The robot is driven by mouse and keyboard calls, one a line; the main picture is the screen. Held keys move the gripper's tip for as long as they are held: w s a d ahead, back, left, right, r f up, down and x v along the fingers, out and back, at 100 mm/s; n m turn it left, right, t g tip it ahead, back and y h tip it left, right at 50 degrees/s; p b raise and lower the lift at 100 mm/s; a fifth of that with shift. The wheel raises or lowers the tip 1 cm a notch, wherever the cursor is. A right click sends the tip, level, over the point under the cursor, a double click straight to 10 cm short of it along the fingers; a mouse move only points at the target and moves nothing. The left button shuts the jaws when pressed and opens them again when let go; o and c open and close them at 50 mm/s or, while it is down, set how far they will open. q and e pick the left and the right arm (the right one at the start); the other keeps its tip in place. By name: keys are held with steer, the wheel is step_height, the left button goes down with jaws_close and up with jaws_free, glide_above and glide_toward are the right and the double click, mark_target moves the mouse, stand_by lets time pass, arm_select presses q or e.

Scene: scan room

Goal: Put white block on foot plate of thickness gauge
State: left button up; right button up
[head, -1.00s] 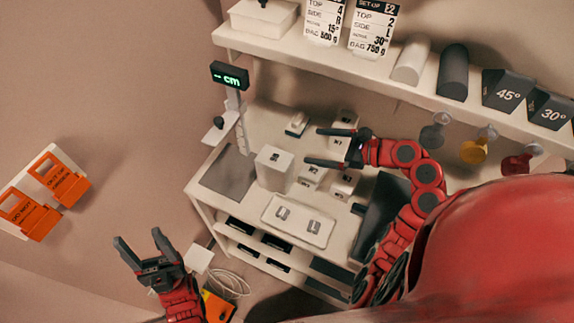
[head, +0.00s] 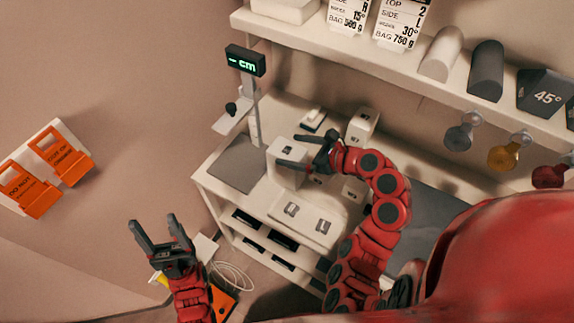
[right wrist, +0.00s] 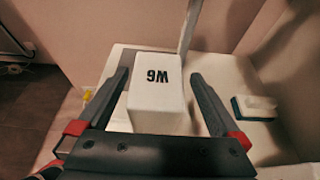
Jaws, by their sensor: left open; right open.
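The white block marked W6 (right wrist: 157,100) stands on the worktop between the two open fingers of my right gripper (right wrist: 160,97) in the right wrist view. In the head view my right gripper (head: 286,151) reaches over the same block (head: 283,177), one finger on either side. Firm contact cannot be seen. The thickness gauge (head: 253,118) is an upright post with a green "-- cm" display (head: 246,61) and a pale side arm (head: 232,116). A flat grey plate (head: 238,172) lies at its foot, left of the block. My left gripper (head: 152,234) is open and empty, away from the worktop.
Other white blocks (head: 362,127) stand behind and right of my right gripper. A pale tray (head: 302,220) with two small grey pieces lies in front. A white and green item (head: 313,120) sits behind. A shelf (head: 400,85) overhangs the back. The grey plate is clear.

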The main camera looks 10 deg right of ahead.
mark_target(278, 149)
steer(key=p+x, duration=0.1)
steer(key=x, duration=0.3)
steer(key=shift+a+f, duration=0.2)
steer(key=shift+a, duration=0.15)
steer(key=shift+w+a+f, duration=0.2)
steer(key=shift+w+f, duration=0.1)
steer(key=shift+w, duration=0.1)
steer(key=shift+c, duration=0.2)
jaws_close()
